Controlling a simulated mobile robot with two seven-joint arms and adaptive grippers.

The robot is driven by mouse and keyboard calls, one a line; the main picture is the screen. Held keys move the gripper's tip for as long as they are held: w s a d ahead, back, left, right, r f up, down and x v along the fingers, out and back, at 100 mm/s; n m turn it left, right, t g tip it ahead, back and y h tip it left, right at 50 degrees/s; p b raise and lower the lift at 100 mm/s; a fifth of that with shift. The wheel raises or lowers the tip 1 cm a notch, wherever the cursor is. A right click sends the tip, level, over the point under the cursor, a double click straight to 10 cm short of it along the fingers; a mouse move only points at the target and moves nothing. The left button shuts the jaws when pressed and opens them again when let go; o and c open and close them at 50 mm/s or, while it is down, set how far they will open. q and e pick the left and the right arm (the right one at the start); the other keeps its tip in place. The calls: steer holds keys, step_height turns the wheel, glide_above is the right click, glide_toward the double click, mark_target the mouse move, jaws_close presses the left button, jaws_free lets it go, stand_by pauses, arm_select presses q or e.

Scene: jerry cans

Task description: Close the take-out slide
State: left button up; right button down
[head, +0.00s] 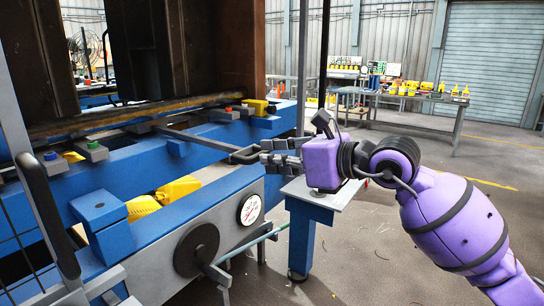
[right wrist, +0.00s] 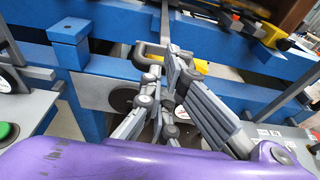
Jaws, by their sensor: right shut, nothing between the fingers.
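The take-out slide appears as a dark grey bar (head: 205,140) that sticks out from the blue machine frame and ends in a hooked handle (head: 243,155). In the right wrist view the handle (right wrist: 150,52) is just beyond my fingers. My right gripper (head: 268,152) is shut and empty at the end of the handle; in the right wrist view its grey fingers (right wrist: 165,85) overlap the handle's lower edge. I cannot tell whether they touch it. My left gripper is not in view.
Yellow jerry cans (head: 165,195) lie inside. A small grey-topped blue stand (head: 318,195) is under my right gripper. Floor to the right is open.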

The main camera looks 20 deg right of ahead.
mark_target(207, 140)
steer(key=shift+w, duration=0.1)
stand_by(0.3)
steer(key=r+x, duration=0.1)
steer(key=x, duration=0.5)
steer(key=r+p+x, duration=0.1)
steer(key=x, duration=0.6)
steer(key=a+r+x, duration=0.1)
steer(key=r+x, duration=0.1)
steer(key=x, duration=0.5)
steer(key=shift+w+r+p, duration=0.1)
steer(key=shift+w+p, duration=0.15)
steer(key=shift+p, duration=0.15)
steer(key=shift+d, duration=0.15)
